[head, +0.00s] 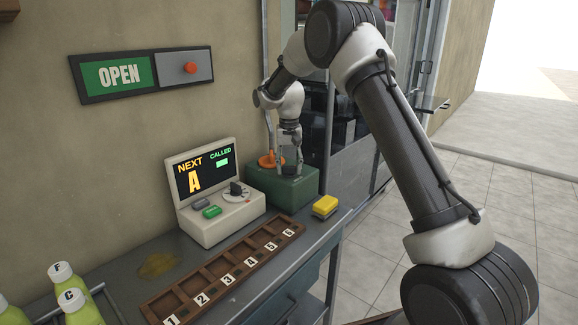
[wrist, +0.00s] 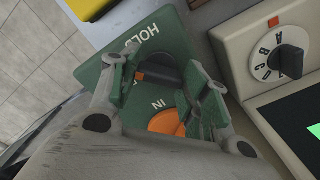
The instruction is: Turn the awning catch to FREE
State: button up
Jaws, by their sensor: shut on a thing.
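The awning catch is a dark knob (wrist: 165,72) with an orange mark at one end, on the top plate of a green box (wrist: 110,45). HOLD is printed near the plate's upper edge in the wrist view. The orange mark points left there, away from HOLD. Another label beside the mark is mostly hidden by a finger. My gripper (wrist: 160,78) is shut on the knob, one finger on each side. In the head view my gripper (head: 291,150) is over the green box (head: 297,194), where the knob is hidden. An orange part (wrist: 168,122) sits by the label IN.
The number-calling machine (head: 213,225) stands close left of the box in the head view. A yellow block (head: 325,205) lies right of the box near the counter edge. A wooden numbered rack (head: 215,275) is in front. An OPEN sign (head: 118,75) hangs on the wall.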

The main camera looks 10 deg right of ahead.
jog(key=n, duration=0.4)
jog(key=shift+n, duration=0.3)
jog(key=n, duration=0.4)
jog(key=shift+n, duration=0.4)
jog(key=o, duration=1)
jog(key=shift+r, duration=0.1)
notch_tip(320, 180, up, 12)
jog(key=shift+f, duration=0.1)
